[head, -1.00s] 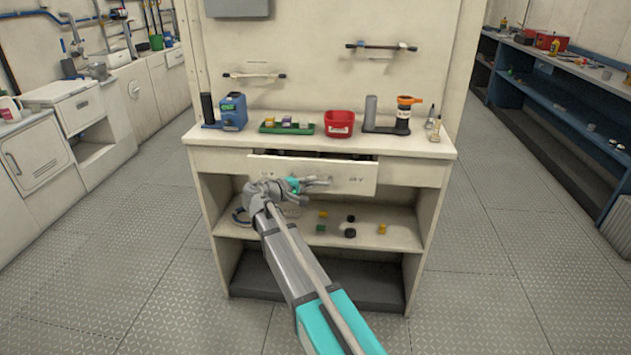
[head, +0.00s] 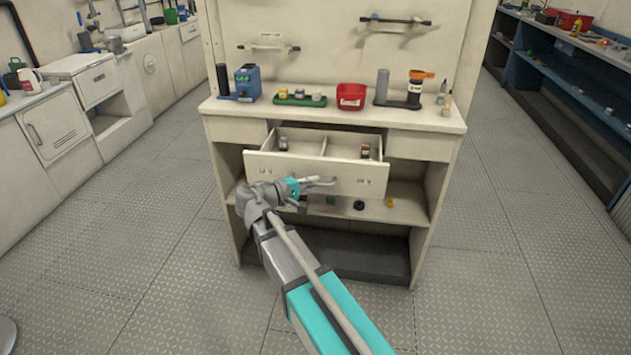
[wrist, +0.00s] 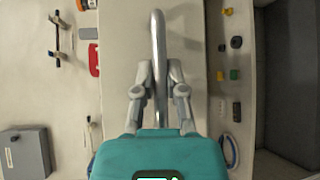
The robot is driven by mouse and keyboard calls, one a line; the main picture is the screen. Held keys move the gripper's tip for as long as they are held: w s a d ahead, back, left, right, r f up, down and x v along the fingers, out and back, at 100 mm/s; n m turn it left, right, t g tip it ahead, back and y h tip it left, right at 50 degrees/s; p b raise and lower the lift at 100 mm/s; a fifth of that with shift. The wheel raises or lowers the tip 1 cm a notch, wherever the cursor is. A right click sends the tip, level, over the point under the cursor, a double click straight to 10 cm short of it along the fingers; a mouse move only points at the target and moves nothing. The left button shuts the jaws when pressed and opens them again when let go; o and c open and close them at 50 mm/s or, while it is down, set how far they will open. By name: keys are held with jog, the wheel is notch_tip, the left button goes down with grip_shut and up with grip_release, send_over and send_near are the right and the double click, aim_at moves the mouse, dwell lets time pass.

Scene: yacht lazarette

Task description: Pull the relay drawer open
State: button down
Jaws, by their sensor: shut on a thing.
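The relay drawer (head: 350,181) in the white workbench stands pulled well out, with its inside showing in the head view. A divider splits it, with a small dark item (head: 283,143) in the left compartment and another (head: 365,151) in the right. In the wrist view, the drawer's grey bar handle (wrist: 159,35) runs between the fingers of my gripper (wrist: 160,78). My gripper is shut on this handle. In the head view my gripper (head: 322,183) is at the middle of the drawer front, and the handle is hard to make out there.
Small parts lie on the shelf (head: 405,205) below the drawer. The floor (head: 500,270) is clear on both sides.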

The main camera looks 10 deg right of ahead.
jog(key=c, duration=0.7)
grip_release()
